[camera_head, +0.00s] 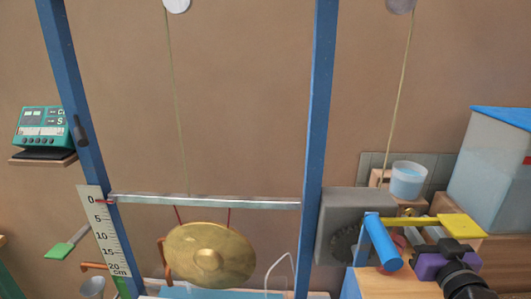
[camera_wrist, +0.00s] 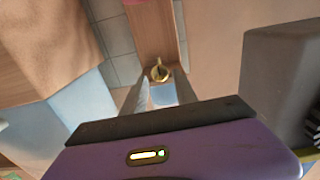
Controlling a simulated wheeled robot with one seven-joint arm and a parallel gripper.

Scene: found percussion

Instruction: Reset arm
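My gripper (camera_wrist: 160,84) shows in the wrist view, its two pale grey fingers apart with nothing visibly held between them. A small brass-coloured thing (camera_wrist: 160,72) shows just past the fingertips, against a wooden strip; I cannot tell its distance. In the head view, the purple and black part of my arm is at the lower right, in front of the wooden bench; the fingers cannot be made out there.
A blue frame (camera_head: 316,130) with a metal crossbar (camera_head: 210,201) carries a brass gong (camera_head: 210,254) at centre. At right are a grey block (camera_head: 340,215), a cup of blue liquid (camera_head: 407,180) and a blue-lidded bin (camera_head: 490,165). A teal device (camera_head: 40,127) sits on a left shelf.

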